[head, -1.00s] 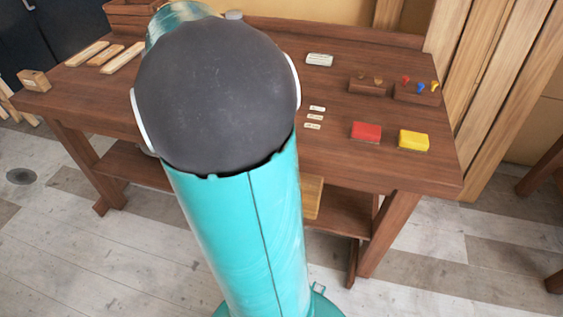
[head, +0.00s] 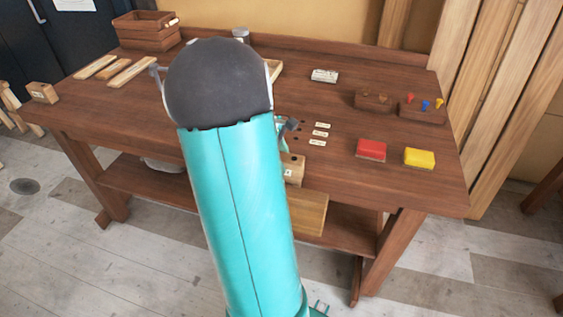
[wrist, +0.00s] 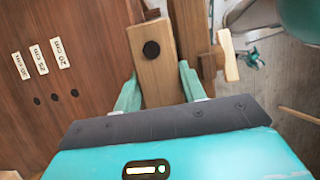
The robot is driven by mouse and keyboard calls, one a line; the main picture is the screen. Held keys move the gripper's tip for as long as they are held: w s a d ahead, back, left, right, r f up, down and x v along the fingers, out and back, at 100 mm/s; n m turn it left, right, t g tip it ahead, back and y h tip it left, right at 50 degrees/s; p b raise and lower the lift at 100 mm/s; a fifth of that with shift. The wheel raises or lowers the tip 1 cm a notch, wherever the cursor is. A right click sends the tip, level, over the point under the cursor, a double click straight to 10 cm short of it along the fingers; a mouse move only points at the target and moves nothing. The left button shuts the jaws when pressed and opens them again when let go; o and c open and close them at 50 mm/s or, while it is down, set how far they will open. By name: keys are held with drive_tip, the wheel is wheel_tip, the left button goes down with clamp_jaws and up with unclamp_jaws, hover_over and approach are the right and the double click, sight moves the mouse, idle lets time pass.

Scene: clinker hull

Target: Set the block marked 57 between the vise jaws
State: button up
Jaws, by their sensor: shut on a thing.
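A light wooden block (head: 293,170) with a dark round spot on top shows just right of my arm, at the front edge of the bench. A small mark is on its near face, too small to read. In the wrist view my gripper (wrist: 160,92) is shut on this block (wrist: 152,78), one green finger on each side. A darker wooden bar (wrist: 190,35), which looks like a vise jaw, lies right of the block, with a pale wooden handle (wrist: 229,55) beyond it. I cannot tell whether the block is seated between the jaws. My arm hides much of the vise in the head view.
The bench (head: 200,105) holds a red block (head: 371,149), a yellow block (head: 419,158), peg racks (head: 421,108) and length labels (wrist: 46,60) beside small holes. A slatted crate (head: 147,30), flat sticks (head: 130,72) and another wooden block (head: 42,93) are at the left.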

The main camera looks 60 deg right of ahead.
drive_tip(key=shift+f, duration=0.9)
drive_tip(key=shift+f, duration=0.6)
drive_tip(key=o, duration=1.3)
drive_tip(key=shift+r, duration=0.1)
drive_tip(key=shift+r, duration=0.25)
drive_tip(key=v, duration=1.2)
drive_tip(key=shift+r, duration=0.3)
